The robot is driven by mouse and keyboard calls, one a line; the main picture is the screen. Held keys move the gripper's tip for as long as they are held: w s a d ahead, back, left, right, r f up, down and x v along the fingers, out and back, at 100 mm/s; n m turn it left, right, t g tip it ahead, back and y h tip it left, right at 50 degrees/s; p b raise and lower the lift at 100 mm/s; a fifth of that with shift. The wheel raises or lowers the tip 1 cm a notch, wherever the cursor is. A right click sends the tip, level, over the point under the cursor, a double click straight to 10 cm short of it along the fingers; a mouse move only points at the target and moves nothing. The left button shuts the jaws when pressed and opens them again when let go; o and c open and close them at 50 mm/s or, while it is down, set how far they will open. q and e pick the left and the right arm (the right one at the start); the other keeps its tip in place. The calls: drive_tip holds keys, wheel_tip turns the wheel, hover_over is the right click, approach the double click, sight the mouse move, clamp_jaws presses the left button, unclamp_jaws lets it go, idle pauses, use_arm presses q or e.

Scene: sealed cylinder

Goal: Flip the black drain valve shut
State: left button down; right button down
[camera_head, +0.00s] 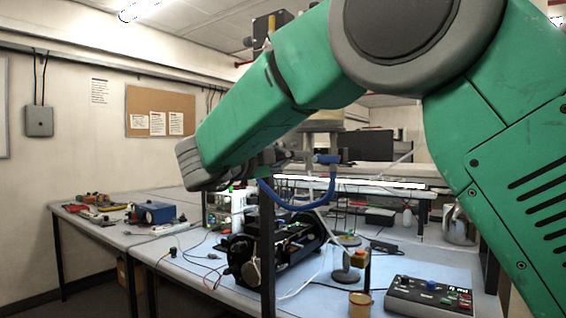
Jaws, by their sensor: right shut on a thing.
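A pale cylinder (324,122) shows its lower part behind my green right arm. Below it is a grey pipe fitting with a blue part (326,159) on its right side, and a blue hose (298,207) loops underneath. My right gripper (272,160), small and dark, is at the left side of this fitting, partly hidden by my forearm. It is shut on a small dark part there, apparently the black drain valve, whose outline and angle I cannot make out. My left gripper is not in view.
A dark vertical post (267,275) stands in front of the bench. On the bench are a black machine (290,246), a control box with buttons (429,297), a small tan cup (360,304) and a kettle (459,226). Tools and a blue box (152,213) lie on the left bench.

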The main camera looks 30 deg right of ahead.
drive_tip(key=shift+a+f, duration=0.25)
drive_tip(key=shift+f, duration=0.1)
drive_tip(key=c, duration=1.5)
unclamp_jaws()
drive_tip(key=shift+a+r, duration=0.1)
drive_tip(key=shift+c, duration=0.2)
drive_tip(key=shift+s+a+r, duration=0.15)
drive_tip(key=shift+a+r, duration=0.15)
drive_tip(key=shift+a, duration=0.4)
